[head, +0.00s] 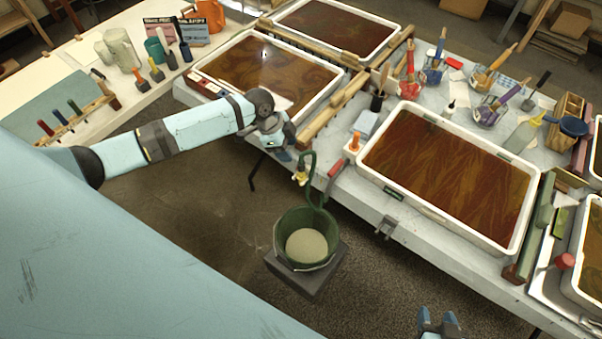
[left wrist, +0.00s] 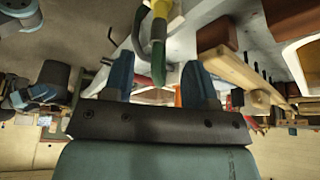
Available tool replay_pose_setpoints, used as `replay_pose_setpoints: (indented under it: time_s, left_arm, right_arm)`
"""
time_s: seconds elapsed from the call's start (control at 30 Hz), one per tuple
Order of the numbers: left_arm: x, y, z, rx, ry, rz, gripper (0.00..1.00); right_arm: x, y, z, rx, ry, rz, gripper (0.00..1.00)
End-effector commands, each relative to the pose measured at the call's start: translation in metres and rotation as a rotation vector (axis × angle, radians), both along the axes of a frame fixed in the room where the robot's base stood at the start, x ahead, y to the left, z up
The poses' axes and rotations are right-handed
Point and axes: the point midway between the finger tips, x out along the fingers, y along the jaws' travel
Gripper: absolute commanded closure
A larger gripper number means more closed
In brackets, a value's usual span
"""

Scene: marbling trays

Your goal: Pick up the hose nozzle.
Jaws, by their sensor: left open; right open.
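The hose nozzle (head: 301,177) is a small yellow piece at the end of a green hose (head: 318,195). The hose bends over near the table's front edge, above a green bucket (head: 278,236). My left gripper (head: 283,153) is just above and left of the nozzle, open. In the left wrist view, the yellow nozzle (left wrist: 161,9) is at the top edge and a green hose part (left wrist: 158,62) comes down between the open fingers (left wrist: 158,82). I see no clear contact with the fingers. My right gripper (head: 438,322) is open at the bottom edge of the head view, far from the nozzle.
The bucket holds pale sandy material and stands on a dark block (head: 307,285). A red-handled clamp (head: 334,172) and another clamp (head: 387,226) grip the table edge. A white marbling tray (head: 430,208) and a wooden rail (head: 340,108) are close by. Floor left of the bucket is clear.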

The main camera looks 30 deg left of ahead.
Motion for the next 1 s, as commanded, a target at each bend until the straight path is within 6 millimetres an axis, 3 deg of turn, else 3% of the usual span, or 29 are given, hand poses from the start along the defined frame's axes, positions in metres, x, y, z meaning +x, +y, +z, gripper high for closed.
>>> replay_pose_setpoints:
  time_s: [0.1,0.37,0.63,0.97,1.0]
  left_arm:
    - [0.003,-0.008,-0.019,-0.003,0.001,0.002,0.48]
    - [0.005,-0.017,-0.036,-0.002,0.000,0.001,0.48]
    - [0.011,-0.035,-0.070,-0.001,0.001,0.003,0.48]
    - [0.012,-0.038,-0.077,0.000,-0.002,0.002,0.48]
    - [0.012,-0.038,-0.077,0.000,-0.002,0.002,0.57]
  right_arm:
    - [0.003,-0.002,0.001,-0.002,-0.006,-0.002,0.50]
    - [0.004,-0.004,0.003,-0.004,-0.007,-0.004,0.50]
    - [0.004,-0.003,0.006,-0.003,-0.008,-0.003,0.50]
    - [0.003,-0.001,0.006,-0.003,-0.007,0.000,0.50]
    - [0.003,-0.001,0.006,-0.003,-0.007,0.000,0.50]
